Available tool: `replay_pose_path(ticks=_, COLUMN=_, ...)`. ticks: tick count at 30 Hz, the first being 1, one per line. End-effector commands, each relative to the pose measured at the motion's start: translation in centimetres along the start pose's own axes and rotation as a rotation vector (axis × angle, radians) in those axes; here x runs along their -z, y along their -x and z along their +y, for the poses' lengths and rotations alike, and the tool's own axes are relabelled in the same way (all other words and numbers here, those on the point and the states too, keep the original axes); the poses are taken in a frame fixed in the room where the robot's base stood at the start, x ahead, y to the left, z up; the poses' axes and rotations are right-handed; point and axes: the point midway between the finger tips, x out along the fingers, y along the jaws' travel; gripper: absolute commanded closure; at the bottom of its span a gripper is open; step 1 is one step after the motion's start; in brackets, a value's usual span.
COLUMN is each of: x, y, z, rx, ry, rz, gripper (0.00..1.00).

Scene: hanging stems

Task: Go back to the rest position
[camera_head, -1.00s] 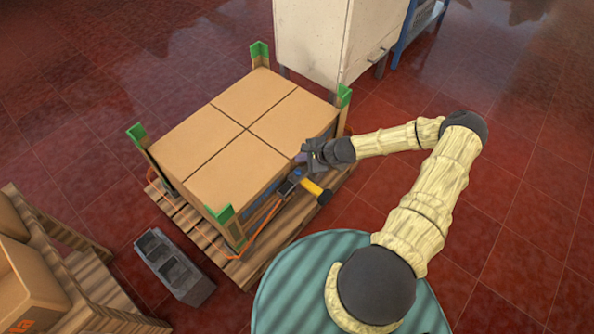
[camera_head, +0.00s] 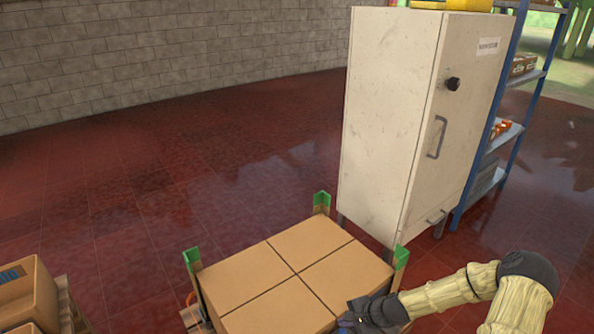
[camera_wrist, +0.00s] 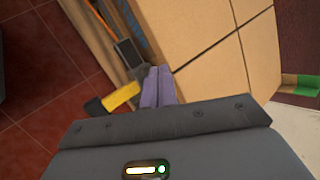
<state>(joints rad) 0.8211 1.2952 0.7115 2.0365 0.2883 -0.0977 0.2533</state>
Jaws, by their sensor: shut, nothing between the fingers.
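My gripper (camera_head: 364,316) is at the bottom of the head view, close to the right front side of the stacked cardboard boxes (camera_head: 300,272). In the wrist view its two purple-grey fingers (camera_wrist: 158,86) are together with nothing between them. They point toward the side of the boxes (camera_wrist: 215,60). A strap tensioner with a yellow handle (camera_wrist: 121,97) lies just left of the fingertips in the wrist view. I cannot tell whether the fingers touch anything. The arm is bent, with its elbow at the right of the head view.
A white cabinet (camera_head: 392,120) stands behind the boxes, with a blue shelf rack (camera_head: 487,150) to its right. Green-capped corner posts (camera_head: 321,200) rise around the boxes. A cardboard box (camera_head: 30,290) is at the lower left. Open red floor (camera_head: 150,210) lies to the left and behind.

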Motion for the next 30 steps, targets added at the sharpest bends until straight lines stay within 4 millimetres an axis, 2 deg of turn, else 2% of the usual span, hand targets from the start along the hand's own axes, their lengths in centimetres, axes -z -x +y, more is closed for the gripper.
replay_pose_path(ticks=12, x=-4.6, y=7.3, z=-0.2, rx=-0.269, ry=0.48, rz=0.037, gripper=1.0)
replay_pose_path(ticks=23, x=-8.6, y=15.3, z=-1.2, rx=-0.442, ry=0.796, rz=0.098, gripper=1.0)
replay_pose_path(ticks=30, x=-11.9, y=20.7, z=-1.6, rx=-0.517, ry=0.961, rz=0.144, gripper=1.0)
